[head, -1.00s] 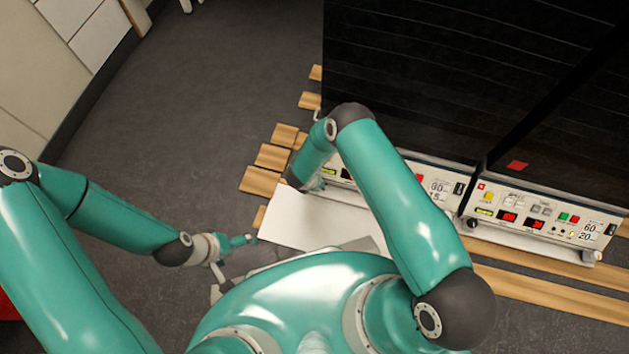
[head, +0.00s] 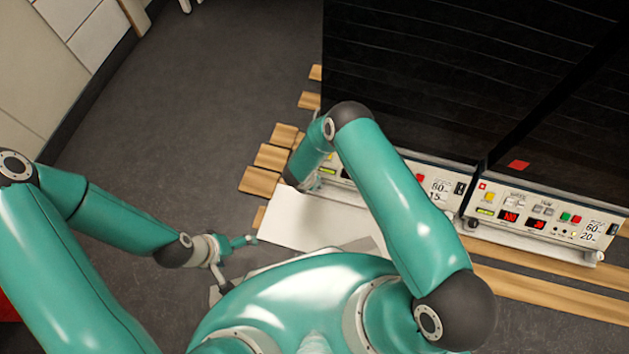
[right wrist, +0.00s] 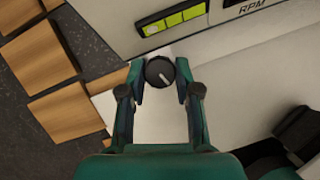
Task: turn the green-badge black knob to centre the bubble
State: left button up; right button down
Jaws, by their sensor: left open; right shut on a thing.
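In the right wrist view a round black knob (right wrist: 160,72) with a pale pointer line sits between the fingertips of my right gripper (right wrist: 161,76). The gripper is shut on it. No green badge shows on the knob. In the head view the right gripper is mostly hidden by my own arm at the left end of the shaker. My left gripper (head: 232,264) is open and empty, low at the left.
Dark shaker cabinets (head: 430,80) stand behind white control panels with buttons and red displays. A second level vial (head: 484,212) is on the right panel (head: 540,222). Wooden slats (head: 260,181) lie under the shakers. The grey floor (head: 190,100) at left is clear.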

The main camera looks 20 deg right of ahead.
jog(key=m+b, duration=0.1)
jog(key=m+g+b, duration=0.1)
jog(key=m+b, duration=0.2)
jog(key=b, duration=0.1)
jog(key=shift+w+a+f+m+g+h, duration=0.2)
jog(key=shift+f+m+g+h, duration=0.1)
jog(key=shift+m, duration=0.1)
jog(key=shift+r+m+g+b, duration=0.1)
jog(key=shift+m+g+b, duration=0.4)
jog(key=shift+m+b, duration=0.65)
jog(key=shift+w+r+m+g+b, duration=0.15)
jog(key=shift+m+g+b, duration=0.35)
jog(key=shift+m, duration=0.75)
jog(key=c, duration=0.8)
grip_release()
jog(key=shift+d, duration=0.1)
jog(key=shift+r, duration=0.1)
jog(key=shift+v, duration=3.9)
